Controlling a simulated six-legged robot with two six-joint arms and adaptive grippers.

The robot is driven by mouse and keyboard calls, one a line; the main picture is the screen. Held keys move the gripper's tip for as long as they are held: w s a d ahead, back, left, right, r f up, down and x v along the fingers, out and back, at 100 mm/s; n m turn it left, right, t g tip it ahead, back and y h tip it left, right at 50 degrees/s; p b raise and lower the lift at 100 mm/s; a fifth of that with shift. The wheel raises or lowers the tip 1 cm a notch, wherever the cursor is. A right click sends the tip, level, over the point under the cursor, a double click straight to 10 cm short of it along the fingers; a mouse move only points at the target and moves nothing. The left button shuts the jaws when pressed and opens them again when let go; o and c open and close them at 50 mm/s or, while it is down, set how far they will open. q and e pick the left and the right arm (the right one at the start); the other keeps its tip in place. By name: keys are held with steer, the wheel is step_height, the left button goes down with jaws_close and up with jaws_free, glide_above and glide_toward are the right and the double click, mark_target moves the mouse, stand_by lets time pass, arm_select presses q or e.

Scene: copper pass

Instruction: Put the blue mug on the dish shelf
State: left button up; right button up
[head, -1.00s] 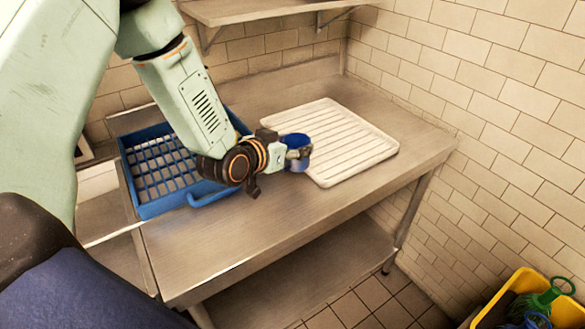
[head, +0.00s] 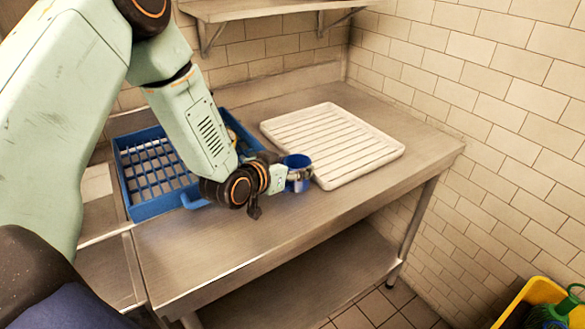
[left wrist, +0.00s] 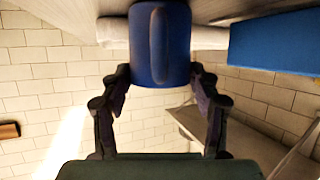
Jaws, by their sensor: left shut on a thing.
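The blue mug (head: 297,161) is in the grip of my left gripper (head: 299,175), in front of the white ribbed tray's left edge in the head view. In the left wrist view the mug (left wrist: 160,42) fills the top middle, its handle facing the camera, with the fingers of the left gripper (left wrist: 160,84) shut on both sides of it. I cannot tell whether its base touches the counter. A metal wall shelf (head: 265,8) shows at the top of the head view, only partly in frame. My right gripper is not in view.
The white tray (head: 394,153) lies empty on the steel counter (head: 225,246). A blue rack (head: 137,211) stands at the left, partly behind my arm. A lower shelf (head: 300,275) is under the counter. A yellow bin (head: 522,298) stands at bottom right.

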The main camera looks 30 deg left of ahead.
arm_select(q)
steer(key=shift+s+d+f, duration=0.1)
steer(key=o, duration=1.3)
steer(key=shift+f, duration=0.1)
steer(key=shift+o, duration=0.2)
steer(key=shift+r, duration=0.3)
